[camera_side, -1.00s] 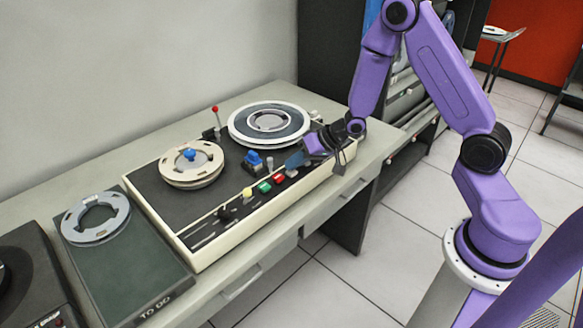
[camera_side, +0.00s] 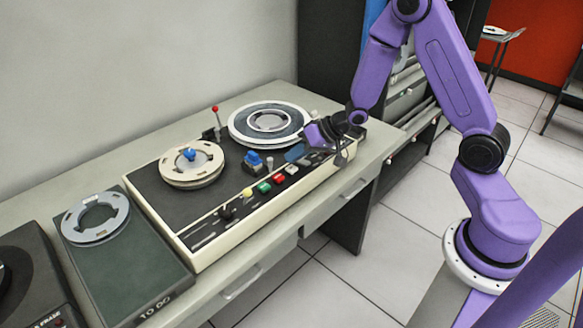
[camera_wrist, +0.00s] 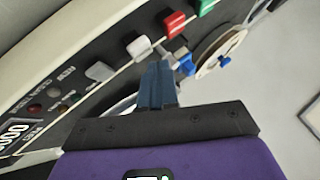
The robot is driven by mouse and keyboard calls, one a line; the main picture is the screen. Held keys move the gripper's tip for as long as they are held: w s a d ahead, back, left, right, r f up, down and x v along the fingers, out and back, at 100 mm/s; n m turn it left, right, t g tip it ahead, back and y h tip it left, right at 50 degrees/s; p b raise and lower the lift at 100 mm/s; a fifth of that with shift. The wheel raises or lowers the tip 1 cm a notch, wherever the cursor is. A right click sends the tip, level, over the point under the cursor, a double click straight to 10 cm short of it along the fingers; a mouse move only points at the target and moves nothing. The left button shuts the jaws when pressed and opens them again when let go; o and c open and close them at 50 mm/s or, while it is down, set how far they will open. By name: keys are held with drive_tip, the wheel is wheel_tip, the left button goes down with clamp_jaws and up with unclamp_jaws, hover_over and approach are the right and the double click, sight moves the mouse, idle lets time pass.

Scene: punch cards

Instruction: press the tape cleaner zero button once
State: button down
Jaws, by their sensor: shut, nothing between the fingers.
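The tape cleaner (camera_side: 205,262) is a cream-framed deck with a dark top on the bench. A row of keys runs along its front: yellow (camera_side: 247,193), green (camera_side: 264,187), red (camera_side: 279,178) and white (camera_side: 292,169). The wrist view shows the red key (camera_wrist: 174,24), white key (camera_wrist: 138,46), a grey key (camera_wrist: 100,72) and a counter reading zeros (camera_wrist: 14,133) at the left edge. I cannot tell which control is the zero button. My gripper (camera_side: 296,153) is shut and empty, its blue fingers (camera_wrist: 157,84) above the deck near the white and grey keys.
Two reels (camera_side: 192,176) (camera_side: 300,128) sit on the deck. A blue knob (camera_side: 253,158) and a red-tipped lever (camera_side: 215,110) stand nearby. A green tray marked TO DO (camera_side: 150,270) holds a grey reel (camera_side: 95,238) at left.

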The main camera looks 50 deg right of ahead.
sight(295, 169)
drive_tip(key=shift+r, duration=0.1)
drive_tip(key=shift+r, duration=2.4)
drive_tip(key=shift+s+a+r+n, duration=0.2)
drive_tip(key=shift+a+r+n, duration=0.05)
drive_tip(key=shift+a+n, duration=0.1)
drive_tip(key=s+a+r+n+g+h, duration=0.1)
drive_tip(key=s+a+r+n+h, duration=0.15)
drive_tip(key=s, duration=0.35)
drive_tip(key=s+a+r+n+g+h, duration=0.1)
drive_tip(key=s+a+r+n, duration=0.2)
drive_tip(key=s, duration=0.4)
drive_tip(key=s+d+r+n+g+h, duration=0.1)
drive_tip(key=s+n+g, duration=0.4)
drive_tip(key=s, duration=1.4)
drive_tip(key=n, duration=0.3)
drive_tip(key=shift+d+r, duration=0.2)
drive_tip(key=shift+r, duration=0.05)
